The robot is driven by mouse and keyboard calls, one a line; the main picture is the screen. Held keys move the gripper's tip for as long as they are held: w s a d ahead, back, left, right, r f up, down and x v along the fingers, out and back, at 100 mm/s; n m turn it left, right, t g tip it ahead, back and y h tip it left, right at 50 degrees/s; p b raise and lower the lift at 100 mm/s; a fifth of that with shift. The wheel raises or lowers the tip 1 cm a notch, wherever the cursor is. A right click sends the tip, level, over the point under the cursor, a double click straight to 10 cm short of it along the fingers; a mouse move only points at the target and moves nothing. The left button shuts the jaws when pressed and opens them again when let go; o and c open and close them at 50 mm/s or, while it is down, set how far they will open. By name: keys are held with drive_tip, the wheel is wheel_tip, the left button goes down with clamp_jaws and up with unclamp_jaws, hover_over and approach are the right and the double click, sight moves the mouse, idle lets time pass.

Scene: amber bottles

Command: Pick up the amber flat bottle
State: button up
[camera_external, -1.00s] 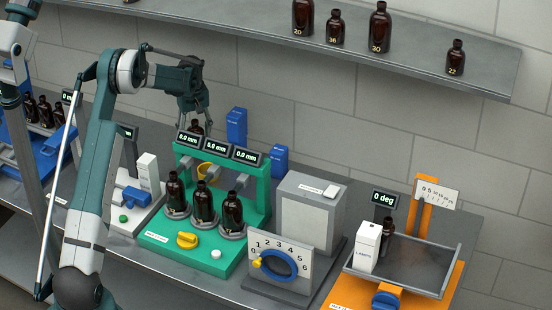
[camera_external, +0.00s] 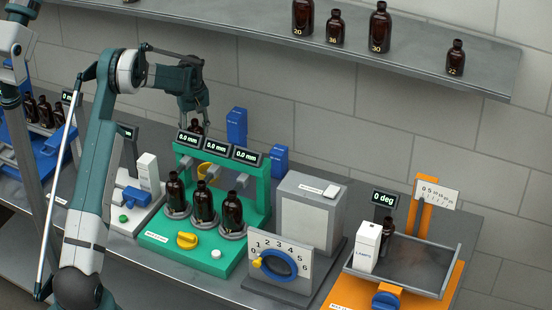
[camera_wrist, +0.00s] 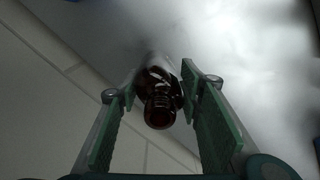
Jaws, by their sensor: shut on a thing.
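An amber bottle stands between the fingers of my gripper (camera_wrist: 160,95). In the wrist view the amber bottle (camera_wrist: 159,110) shows its open dark neck toward the camera, with the two green-padded fingers on either side of its body. In the external view my gripper (camera_external: 195,113) points down behind the green stand, shut on the bottle (camera_external: 195,127). Only the bottle's top shows there; its lower part is hidden behind the displays. I cannot tell from this whether its body is flat or whether it touches the bench.
The green stand (camera_external: 150,238) with displays and several amber bottles (camera_external: 204,207) is in front of my gripper. Blue blocks (camera_external: 237,127) stand just right of it. A grey box (camera_external: 308,225) and an orange tilting tray (camera_external: 440,285) are further right. A shelf (camera_external: 440,65) holds more bottles above.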

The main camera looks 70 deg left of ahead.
sight(198, 121)
wheel_tip(198, 121, up, 10)
drive_tip(key=shift+f+b, duration=0.1)
drive_tip(key=shift+b, duration=0.2)
drive_tip(key=shift+c, duration=0.2)
idle(0.6)
